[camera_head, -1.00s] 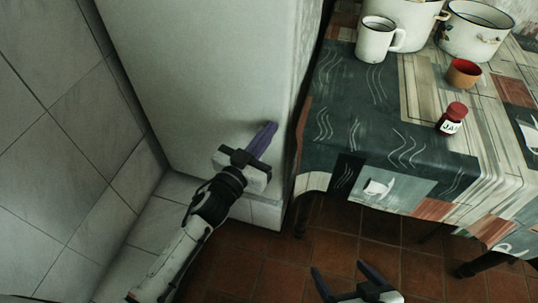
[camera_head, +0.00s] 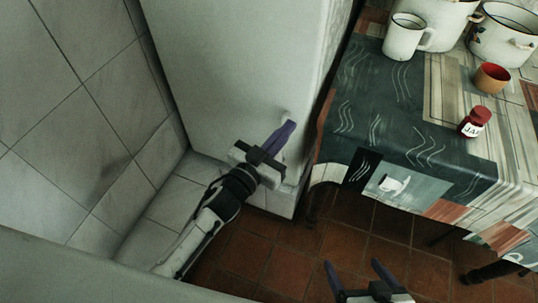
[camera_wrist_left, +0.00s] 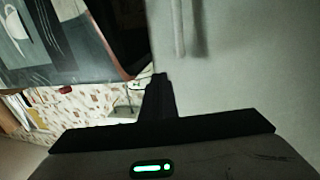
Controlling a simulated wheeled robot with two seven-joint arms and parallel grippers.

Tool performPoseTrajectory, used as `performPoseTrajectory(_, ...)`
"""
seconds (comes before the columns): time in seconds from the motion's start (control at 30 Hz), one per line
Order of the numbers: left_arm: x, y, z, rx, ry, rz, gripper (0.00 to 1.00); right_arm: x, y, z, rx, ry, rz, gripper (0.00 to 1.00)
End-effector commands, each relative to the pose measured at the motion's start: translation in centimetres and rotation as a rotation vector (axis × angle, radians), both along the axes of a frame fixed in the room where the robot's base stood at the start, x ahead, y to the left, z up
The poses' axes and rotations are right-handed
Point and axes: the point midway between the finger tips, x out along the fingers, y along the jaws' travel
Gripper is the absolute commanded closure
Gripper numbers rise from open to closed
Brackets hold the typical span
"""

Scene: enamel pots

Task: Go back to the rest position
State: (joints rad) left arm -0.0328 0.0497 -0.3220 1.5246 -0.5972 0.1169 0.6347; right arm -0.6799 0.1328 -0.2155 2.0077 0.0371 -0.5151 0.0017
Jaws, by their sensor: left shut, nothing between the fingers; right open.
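My left gripper (camera_head: 283,136) is shut and empty. Its arm comes in from the lower left, and its fingertips are in front of the white cabinet or appliance (camera_head: 235,70), left of the table. I cannot tell whether they touch it. In the left wrist view the shut fingers (camera_wrist_left: 160,85) show between the table side and the pale panel. My right gripper (camera_head: 355,274) is open and empty at the bottom of the head view, over the floor in front of the table.
The cloth-covered table (camera_head: 400,150) stands at right. On it are a white mug (camera_head: 403,38), enamel pots (camera_head: 503,35), a brown cup (camera_head: 491,77) and a red jam jar (camera_head: 475,122). A tiled wall (camera_head: 80,110) is at left. Brown floor (camera_head: 375,235) lies below.

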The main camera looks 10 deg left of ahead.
Motion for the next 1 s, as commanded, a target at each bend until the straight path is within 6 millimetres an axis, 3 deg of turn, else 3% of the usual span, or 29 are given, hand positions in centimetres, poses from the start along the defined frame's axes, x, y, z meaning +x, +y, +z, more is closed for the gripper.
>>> performPoseTrajectory(0.1, -3.2, 0.6, -0.1, 0.001, 0.004, -0.001, 1.0, -0.2, 0.0, 0.1, -0.001, 0.004, 0.0, 0.15)
performPoseTrajectory(0.3, -6.9, 1.1, -0.1, 0.001, 0.002, -0.002, 1.0, -0.2, 0.1, 0.3, 0.0, 0.004, -0.001, 0.15)
performPoseTrajectory(0.67, -8.8, 1.6, -0.3, 0.005, 0.009, 0.003, 1.0, -0.3, 0.2, 0.4, 0.004, 0.006, -0.003, 0.15)
performPoseTrajectory(0.77, -10.0, 3.2, -1.9, 0.022, 0.092, 0.053, 1.0, -0.4, 0.2, 0.8, 0.005, 0.008, -0.003, 0.15)
performPoseTrajectory(0.83, -11.9, 5.0, -4.1, 0.048, 0.203, 0.105, 1.0, -0.4, 0.2, 1.3, 0.005, 0.008, -0.005, 0.15)
performPoseTrajectory(1.0, -18.9, 8.2, -9.8, 0.122, 0.526, 0.165, 1.0, -0.6, 0.0, 2.0, 0.008, 0.009, -0.01, 0.15)
